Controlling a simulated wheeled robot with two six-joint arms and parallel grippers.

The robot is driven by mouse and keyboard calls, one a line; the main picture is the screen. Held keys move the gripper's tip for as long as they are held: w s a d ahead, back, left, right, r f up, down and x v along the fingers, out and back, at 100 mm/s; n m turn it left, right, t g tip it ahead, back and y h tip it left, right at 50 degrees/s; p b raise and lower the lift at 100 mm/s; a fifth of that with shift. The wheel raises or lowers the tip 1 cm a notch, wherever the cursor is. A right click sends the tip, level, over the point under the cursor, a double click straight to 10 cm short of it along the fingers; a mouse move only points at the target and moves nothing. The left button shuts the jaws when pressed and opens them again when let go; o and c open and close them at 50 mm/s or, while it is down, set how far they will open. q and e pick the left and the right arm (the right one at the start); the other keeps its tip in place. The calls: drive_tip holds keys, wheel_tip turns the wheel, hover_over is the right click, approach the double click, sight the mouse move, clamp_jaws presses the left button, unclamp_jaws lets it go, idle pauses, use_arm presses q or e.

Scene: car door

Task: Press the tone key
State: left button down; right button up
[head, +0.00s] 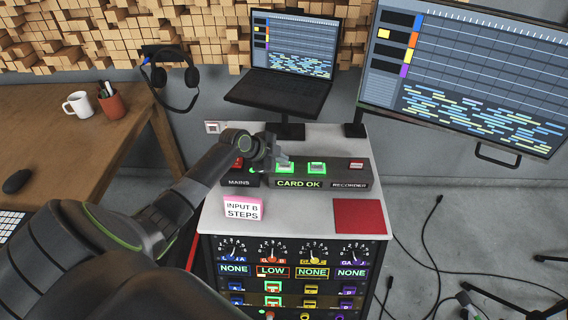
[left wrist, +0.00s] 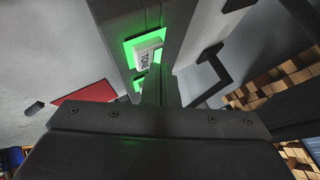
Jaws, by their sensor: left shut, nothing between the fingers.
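The tone key (left wrist: 147,52) is a pale cap lettered TONE in a glowing green surround, in the upper middle of the left wrist view. In the head view it appears to be the left of two green-lit keys (head: 285,169) on the dark control box (head: 341,172). My left gripper (head: 277,158) is over this key and partly covers it. In the left wrist view its shut, empty fingers (left wrist: 161,86) reach close beside the key. I cannot tell whether they touch it. My right gripper is not in view.
A red key (head: 356,165) is at the box's right end. A laptop (head: 283,85) and a large monitor (head: 470,75) stand behind. Cables (head: 430,250) cross the floor.

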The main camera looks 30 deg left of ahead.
sight(281, 166)
use_arm(q)
drive_tip(key=shift+r+p, duration=2.3)
drive_tip(key=shift+r, duration=0.8)
drive_tip(key=shift+f, duration=0.15)
